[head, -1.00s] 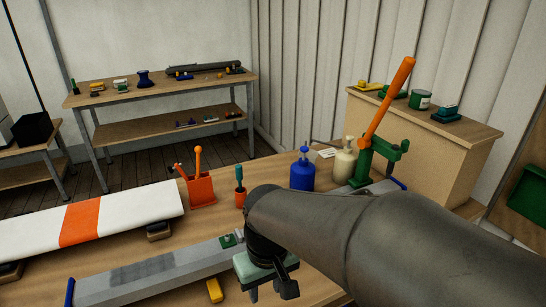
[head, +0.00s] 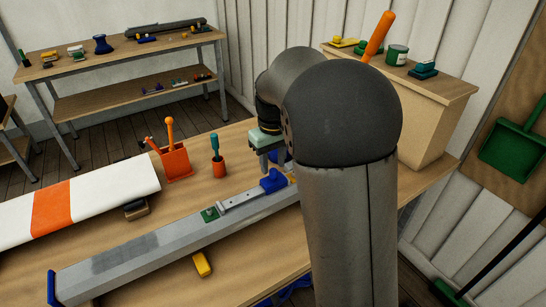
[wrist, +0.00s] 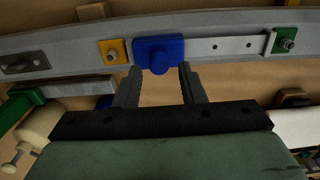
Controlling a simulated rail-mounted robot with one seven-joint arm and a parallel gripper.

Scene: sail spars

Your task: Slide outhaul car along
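The outhaul car (head: 273,181) is a blue block on a pale metal track (head: 240,199) along the top of the grey spar (head: 150,243). In the wrist view the blue car (wrist: 160,48) has a round knob facing my gripper. My gripper (wrist: 160,70) is open, its two fingertips on either side of the knob with visible gaps. I cannot tell whether they touch the car. A green stop (wrist: 285,40) is at the right end of the track, and a yellow stop (wrist: 115,50) is left of the car. In the head view my arm hides the spar's far end.
An orange tool holder (head: 175,162) and an orange cup (head: 219,168) stand behind the spar. A white sail roll with an orange band (head: 52,208) lies at left. A yellow object (head: 202,264) lies in front of the spar. A green-framed clamp (wrist: 38,103) is near my gripper.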

